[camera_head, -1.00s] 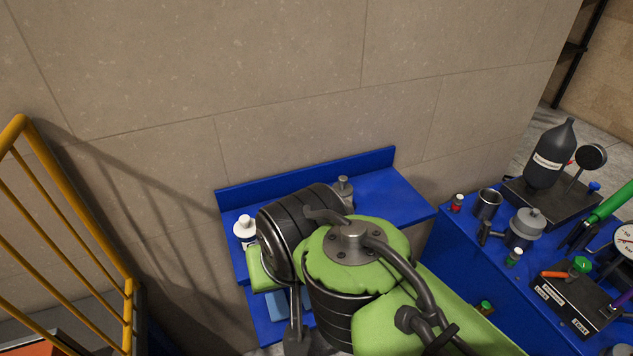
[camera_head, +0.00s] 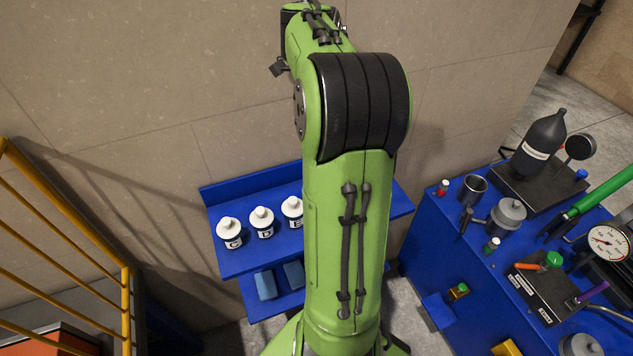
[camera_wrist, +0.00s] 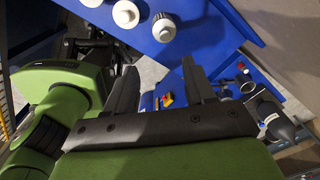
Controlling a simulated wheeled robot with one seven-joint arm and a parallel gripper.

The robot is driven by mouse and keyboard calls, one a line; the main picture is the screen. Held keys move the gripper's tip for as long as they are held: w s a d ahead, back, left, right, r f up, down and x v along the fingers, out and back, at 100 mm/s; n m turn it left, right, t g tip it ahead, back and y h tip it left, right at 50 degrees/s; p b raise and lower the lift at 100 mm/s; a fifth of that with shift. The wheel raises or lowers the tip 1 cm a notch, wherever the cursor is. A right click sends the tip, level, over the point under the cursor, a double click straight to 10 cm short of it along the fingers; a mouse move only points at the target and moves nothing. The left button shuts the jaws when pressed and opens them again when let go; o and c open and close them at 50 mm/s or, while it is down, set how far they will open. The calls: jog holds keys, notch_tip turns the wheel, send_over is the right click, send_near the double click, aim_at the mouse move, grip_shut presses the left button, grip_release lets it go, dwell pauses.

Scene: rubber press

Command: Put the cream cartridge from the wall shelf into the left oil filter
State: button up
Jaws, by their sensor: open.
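The blue wall shelf (camera_head: 235,262) carries white bottles marked C (camera_head: 229,232), D (camera_head: 262,221) and E (camera_head: 292,211); my arm hides its right part. I cannot make out a cream cartridge for certain. A grey lidded metal pot (camera_head: 507,216) and an open metal cup (camera_head: 473,188) stand on the blue bench; I cannot tell which is the left oil filter. My gripper (camera_wrist: 160,84) is open and empty in the wrist view, apart from the shelf, where white round tops (camera_wrist: 125,13) and a dark-ribbed one (camera_wrist: 163,28) show. The head view hides my gripper.
The bench (camera_head: 418,262) at right holds a black bottle (camera_head: 540,143), a pressure gauge (camera_head: 606,241) and a black block with coloured handles (camera_head: 546,290). Blue blocks (camera_head: 265,284) lie on a lower shelf. A yellow railing (camera_head: 62,235) stands at left. Open wall rises behind the shelf.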

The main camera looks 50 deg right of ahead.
jog(key=f, duration=0.3)
jog(key=d+f+m+b, duration=0.1)
jog(key=f, duration=0.3)
jog(key=f+m+b, duration=0.1)
jog(key=f, duration=0.2)
jog(key=shift+s+d+f, duration=0.25)
jog(key=shift+s+d, duration=0.15)
jog(key=f, duration=0.5)
jog(key=shift+w+f, duration=0.2)
jog(key=shift+f, duration=0.1)
jog(key=shift+a+r, duration=0.1)
grip_shut()
